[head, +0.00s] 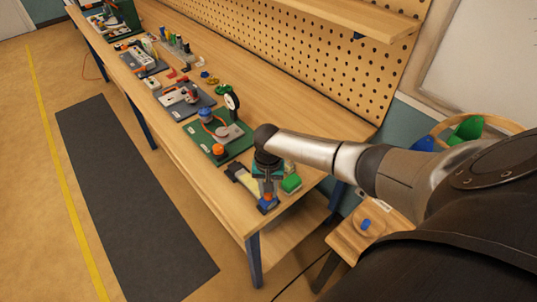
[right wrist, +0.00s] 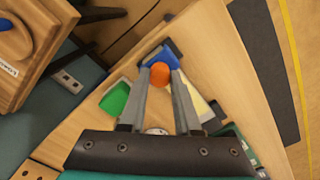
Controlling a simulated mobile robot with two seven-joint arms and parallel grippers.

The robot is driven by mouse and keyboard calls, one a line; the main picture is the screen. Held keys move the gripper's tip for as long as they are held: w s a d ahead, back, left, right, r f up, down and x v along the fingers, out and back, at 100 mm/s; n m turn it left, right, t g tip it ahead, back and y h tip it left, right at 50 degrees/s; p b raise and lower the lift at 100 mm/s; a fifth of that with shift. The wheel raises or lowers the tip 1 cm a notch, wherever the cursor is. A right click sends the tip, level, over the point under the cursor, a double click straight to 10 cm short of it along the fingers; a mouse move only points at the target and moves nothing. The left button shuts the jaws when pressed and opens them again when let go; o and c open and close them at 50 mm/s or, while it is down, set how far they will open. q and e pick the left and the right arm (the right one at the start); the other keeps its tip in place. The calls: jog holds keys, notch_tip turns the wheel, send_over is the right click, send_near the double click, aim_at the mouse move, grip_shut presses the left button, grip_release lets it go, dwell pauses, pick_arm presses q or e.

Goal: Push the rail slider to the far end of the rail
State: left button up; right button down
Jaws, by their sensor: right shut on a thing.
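The rail slider shows as an orange knob (head: 266,197) low at the near end of the bench, by a blue block (head: 267,206). In the right wrist view the orange knob (right wrist: 160,74) sits between my fingertips, with blue (right wrist: 158,54) just beyond it. My right gripper (head: 267,190) reaches down over it and is shut on the knob. A pale strip with dark edges (head: 243,179), apparently the rail, runs back along the bench from the blue block; my gripper hides part of it. My left gripper is in neither view.
A green block (head: 291,184) stands close beside my right gripper. A dark green board (head: 237,144) with small parts lies farther along the bench, then several more boards. A pegboard (head: 320,50) backs the bench. A wooden stool (head: 360,232) stands off the near end.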

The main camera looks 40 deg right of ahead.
jog(key=shift+w, duration=0.1)
jog(key=c, duration=0.6)
grip_release()
jog(key=shift+r, duration=0.1)
notch_tip(320, 180, up, 15)
jog(key=p, duration=0.2)
